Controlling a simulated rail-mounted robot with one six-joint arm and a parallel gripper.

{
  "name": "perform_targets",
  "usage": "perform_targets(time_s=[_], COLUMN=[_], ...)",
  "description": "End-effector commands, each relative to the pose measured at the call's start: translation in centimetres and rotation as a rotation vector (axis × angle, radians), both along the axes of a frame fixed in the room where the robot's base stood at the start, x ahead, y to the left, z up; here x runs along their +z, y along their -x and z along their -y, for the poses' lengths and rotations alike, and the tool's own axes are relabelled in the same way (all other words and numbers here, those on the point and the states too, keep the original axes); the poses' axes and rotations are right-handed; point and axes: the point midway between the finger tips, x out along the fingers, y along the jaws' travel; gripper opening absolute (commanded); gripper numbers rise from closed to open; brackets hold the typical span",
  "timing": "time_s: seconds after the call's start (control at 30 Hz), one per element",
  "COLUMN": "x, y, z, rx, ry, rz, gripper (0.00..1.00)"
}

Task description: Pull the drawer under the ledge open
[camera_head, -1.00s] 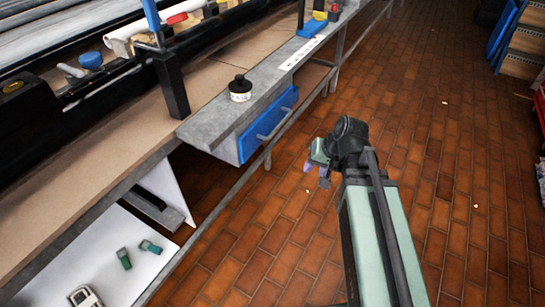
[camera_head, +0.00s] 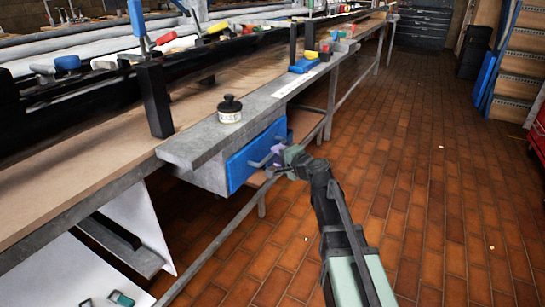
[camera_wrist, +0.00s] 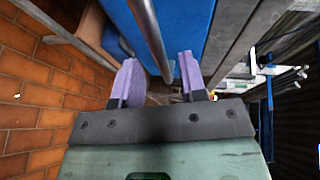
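The drawer has a blue front (camera_head: 250,160) and sits in a grey housing under the grey ledge (camera_head: 215,133). It looks closed. A grey bar handle (camera_head: 259,163) stands out from the front. My gripper (camera_head: 277,153) is at the handle's far end, in front of the blue face. In the wrist view my gripper (camera_wrist: 158,78) has its two purple fingers apart. I cannot tell whether a finger touches the bar.
A black-lidded pot (camera_head: 230,110) stands on the ledge above the drawer. A blue clamp-like item (camera_head: 304,65) is farther along the ledge. A thin grey rail (camera_head: 215,243) runs below the drawer.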

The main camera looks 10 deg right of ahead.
Motion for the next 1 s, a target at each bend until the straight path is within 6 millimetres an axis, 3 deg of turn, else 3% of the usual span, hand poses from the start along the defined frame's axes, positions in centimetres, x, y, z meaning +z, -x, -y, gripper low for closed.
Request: perform_targets(time_s=[0.03, 0.17, 0.47, 0.7, 1.0], x=[-0.4, -0.6, -0.6, -0.6, -0.6], y=[-1.2, -2.6, -2.9, -2.9, -2.8], z=[-0.5, -1.3, -1.5, -1.5, -1.5], rx=[0.002, 0.001, 0.001, 0.001, 0.001], ry=[0.001, 0.002, 0.002, 0.002, 0.002], rz=[0.000, 0.000, 0.000, 0.000, 0.000], gripper=[0.39, 0.39, 0.39, 0.02, 0.00])
